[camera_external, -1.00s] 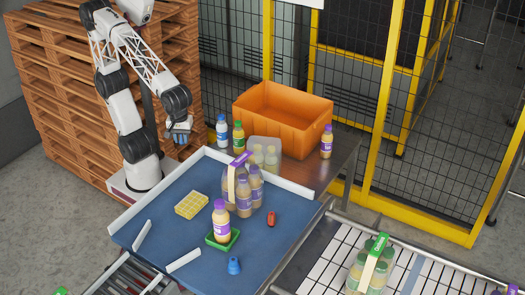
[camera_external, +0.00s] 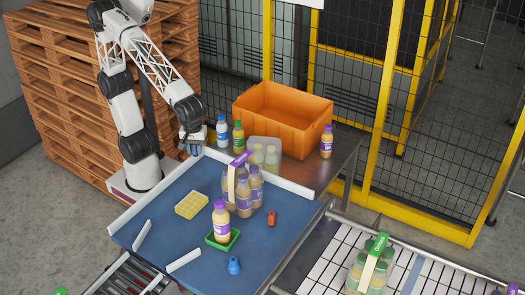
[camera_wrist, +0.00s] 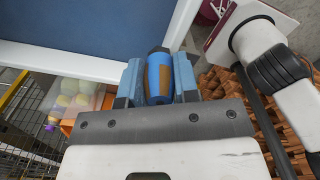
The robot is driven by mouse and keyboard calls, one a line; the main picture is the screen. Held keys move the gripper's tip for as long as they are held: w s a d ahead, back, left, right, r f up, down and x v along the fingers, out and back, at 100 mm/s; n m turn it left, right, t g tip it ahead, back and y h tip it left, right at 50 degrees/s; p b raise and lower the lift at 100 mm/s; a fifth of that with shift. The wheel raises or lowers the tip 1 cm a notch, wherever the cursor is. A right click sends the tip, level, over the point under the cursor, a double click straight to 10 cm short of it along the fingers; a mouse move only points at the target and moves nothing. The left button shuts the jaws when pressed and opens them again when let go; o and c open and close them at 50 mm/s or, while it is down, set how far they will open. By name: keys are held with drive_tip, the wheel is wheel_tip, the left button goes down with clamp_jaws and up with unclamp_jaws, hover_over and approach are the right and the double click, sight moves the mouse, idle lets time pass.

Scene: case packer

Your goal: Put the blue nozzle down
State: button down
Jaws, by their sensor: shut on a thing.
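My gripper (camera_external: 192,147) is beyond the far left edge of the blue work table (camera_external: 165,213), raised near the white rim. In the wrist view my gripper (camera_wrist: 159,82) is shut on a blue nozzle (camera_wrist: 160,72), a rounded blue piece with brownish patches between the two blue-grey fingers. The held nozzle is too small to make out clearly in the external view. Another small blue nozzle-like piece (camera_external: 234,265) stands on the table near its front edge, well away from my gripper.
On the table are a yellow grid tray (camera_external: 191,204), a purple-capped bottle (camera_external: 221,222) in a green tray (camera_external: 233,238), a bottle pack (camera_external: 243,190) and a red item (camera_external: 271,219). An orange crate (camera_external: 265,118) and loose bottles stand behind. Pallets (camera_external: 50,95) rise at left.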

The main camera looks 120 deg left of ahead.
hover_over(209, 173)
drive_tip(key=shift+f, duration=0.3)
idle(0.4)
drive_tip(key=shift+f, duration=1.8)
drive_tip(key=c, duration=0.9)
unclamp_jaws()
drive_tip(key=shift+f, duration=0.1)
drive_tip(key=shift+o, duration=0.2)
wheel_tip(209, 173, up, 12)
drive_tip(key=shift+a, duration=0.1)
